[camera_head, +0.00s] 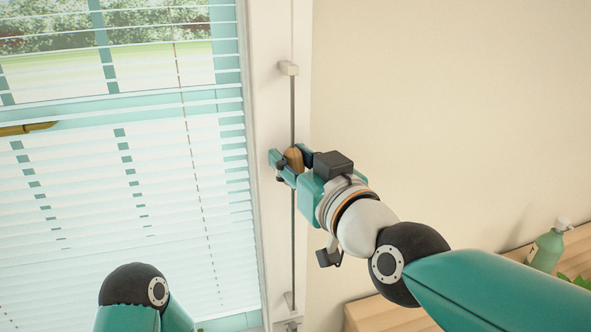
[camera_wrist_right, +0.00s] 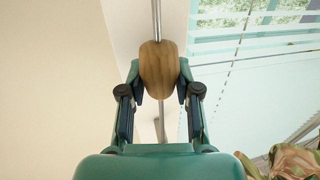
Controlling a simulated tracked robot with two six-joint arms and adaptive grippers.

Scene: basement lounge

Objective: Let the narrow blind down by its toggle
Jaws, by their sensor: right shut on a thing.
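The blind (camera_head: 130,190) has white slats and hangs over the window at the left of the head view. Its wooden toggle (camera_head: 293,159) sits on a thin vertical cord (camera_head: 292,110) along the white window frame. My right gripper (camera_head: 287,163) is shut on the toggle, about midway along the cord. In the right wrist view the toggle (camera_wrist_right: 158,68) lies between the two fingertips, with the cord running above and below it. Part of the toggle is hidden by the fingers in the head view. My left arm shows at the bottom left; its gripper is out of frame.
A white bracket (camera_head: 289,68) holds the cord at the top, and another (camera_head: 290,300) is near the bottom. A green bottle (camera_head: 545,250) stands on a wooden surface (camera_head: 385,315) at the lower right. The wall (camera_head: 440,110) right of the frame is bare.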

